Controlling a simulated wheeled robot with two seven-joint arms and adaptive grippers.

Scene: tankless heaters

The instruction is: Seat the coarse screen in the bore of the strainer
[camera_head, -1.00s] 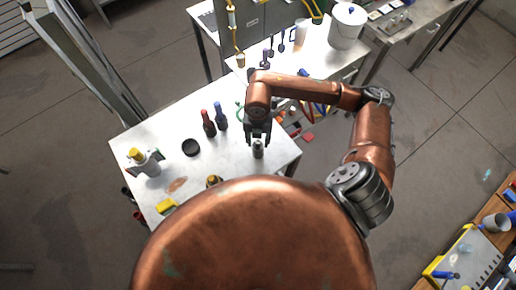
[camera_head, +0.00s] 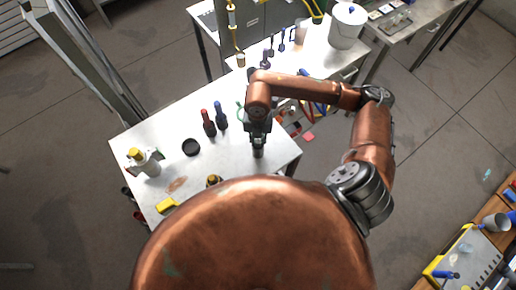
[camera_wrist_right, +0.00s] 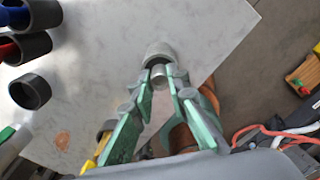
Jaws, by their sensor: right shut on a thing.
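My right gripper (camera_head: 258,146) points down at the near right part of the white table. In the right wrist view its green-padded fingers (camera_wrist_right: 163,76) close on a small grey cylinder (camera_wrist_right: 158,71), which looks like the coarse screen. A wider light grey round piece (camera_wrist_right: 159,50) shows just beyond the fingertips, in line with the cylinder; it may be the strainer. I cannot tell how far the cylinder sits inside it, as the fingers cover the contact. In the head view the gripper hides most of both. My left gripper is not in view.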

